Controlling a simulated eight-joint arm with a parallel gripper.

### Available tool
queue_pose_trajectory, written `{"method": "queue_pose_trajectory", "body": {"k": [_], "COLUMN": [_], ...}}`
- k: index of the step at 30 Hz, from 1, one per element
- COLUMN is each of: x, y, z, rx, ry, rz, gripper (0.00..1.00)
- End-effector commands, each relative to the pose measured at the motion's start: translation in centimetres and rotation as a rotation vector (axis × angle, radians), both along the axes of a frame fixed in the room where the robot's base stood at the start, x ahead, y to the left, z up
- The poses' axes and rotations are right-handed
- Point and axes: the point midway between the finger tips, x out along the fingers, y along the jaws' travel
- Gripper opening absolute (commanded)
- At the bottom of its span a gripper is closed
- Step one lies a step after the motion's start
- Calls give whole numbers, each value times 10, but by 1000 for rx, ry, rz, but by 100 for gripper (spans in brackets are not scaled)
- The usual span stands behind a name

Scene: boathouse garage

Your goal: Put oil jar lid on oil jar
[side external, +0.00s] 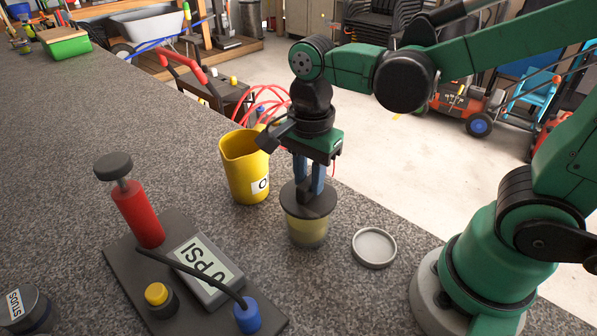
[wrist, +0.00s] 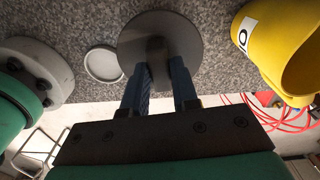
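The oil jar lid is a dark grey disc (side external: 308,203) with a central knob. It lies level over the mouth of the oil jar (side external: 308,233), a short clear jar with yellowish contents. I cannot tell whether the lid rests on the rim or hovers just above it. My gripper (side external: 308,189) points down from above, with its two blue fingers on either side of the knob, closed on it. In the wrist view the lid (wrist: 160,25) fills the space beyond the fingertips (wrist: 162,66) and hides the jar.
A yellow jug (side external: 245,165) stands close behind and left of the jar. A shallow grey round dish (side external: 374,248) lies to its right, near my base. The counter's far left is mostly clear.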

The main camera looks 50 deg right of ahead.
Motion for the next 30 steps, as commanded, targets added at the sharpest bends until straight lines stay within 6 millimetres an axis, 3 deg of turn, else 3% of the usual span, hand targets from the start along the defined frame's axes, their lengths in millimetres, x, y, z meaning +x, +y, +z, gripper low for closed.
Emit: {"method": "queue_pose_trajectory", "body": {"k": [1,3,14,30], "x": [0,0,0,0], "y": [0,0,0,0], "z": [0,0,2,54], "rx": [0,0,0,0], "ry": [0,0,0,0], "rz": [0,0,0,0], "gripper": [39,59,59,59]}}
